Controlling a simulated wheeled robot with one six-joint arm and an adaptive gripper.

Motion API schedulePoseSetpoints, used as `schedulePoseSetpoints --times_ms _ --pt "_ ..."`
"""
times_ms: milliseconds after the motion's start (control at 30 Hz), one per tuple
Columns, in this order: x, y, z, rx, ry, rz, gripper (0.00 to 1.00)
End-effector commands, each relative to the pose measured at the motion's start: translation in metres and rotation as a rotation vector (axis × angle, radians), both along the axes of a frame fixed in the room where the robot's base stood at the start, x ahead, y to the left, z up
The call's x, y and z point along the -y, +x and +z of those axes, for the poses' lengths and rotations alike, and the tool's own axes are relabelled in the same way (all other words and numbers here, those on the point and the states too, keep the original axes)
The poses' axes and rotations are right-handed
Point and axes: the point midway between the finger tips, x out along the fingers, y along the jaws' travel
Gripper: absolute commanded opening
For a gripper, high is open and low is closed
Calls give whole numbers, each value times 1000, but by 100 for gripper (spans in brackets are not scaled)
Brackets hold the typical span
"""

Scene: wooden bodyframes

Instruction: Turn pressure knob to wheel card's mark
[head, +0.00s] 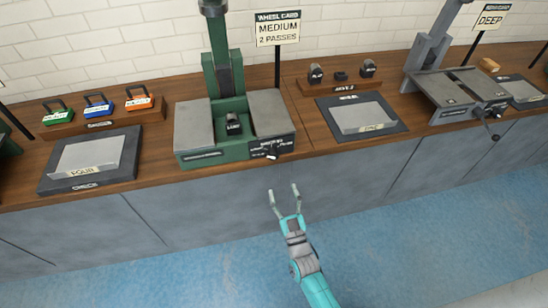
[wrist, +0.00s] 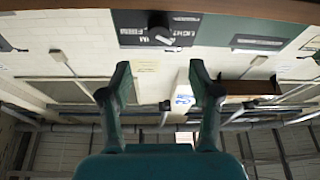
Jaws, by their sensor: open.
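The wheel card (head: 277,28) on a post behind the green machine (head: 190,158) reads "MEDIUM 2 PASSES". The small dark pressure knob (head: 272,152) sits on the machine's front panel, at the right. In the wrist view the black knob (wrist: 160,27) is at the top centre, with white lettering around it too small to read surely. Which mark it points to I cannot tell. My gripper (head: 283,190) is open and empty, in front of and below the knob, apart from it. Its two fingers also show in the wrist view (wrist: 160,78), with the knob beyond the gap.
The wooden counter (head: 155,94) holds a tray marked FOUR (head: 86,160) at left, three coloured blocks (head: 98,110) behind it, and a tray marked ONE (head: 362,118) at right. A grey machine (head: 455,93) stands further right. The blue floor before the cabinets is clear.

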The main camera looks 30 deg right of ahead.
Motion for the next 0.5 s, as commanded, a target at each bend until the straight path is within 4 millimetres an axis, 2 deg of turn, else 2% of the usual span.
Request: schedulePoseSetpoints --times_ms 267,500 --pt "6 22 7 18 -6 -11 63" --pt "14 57 23 21 -5 -11 63"
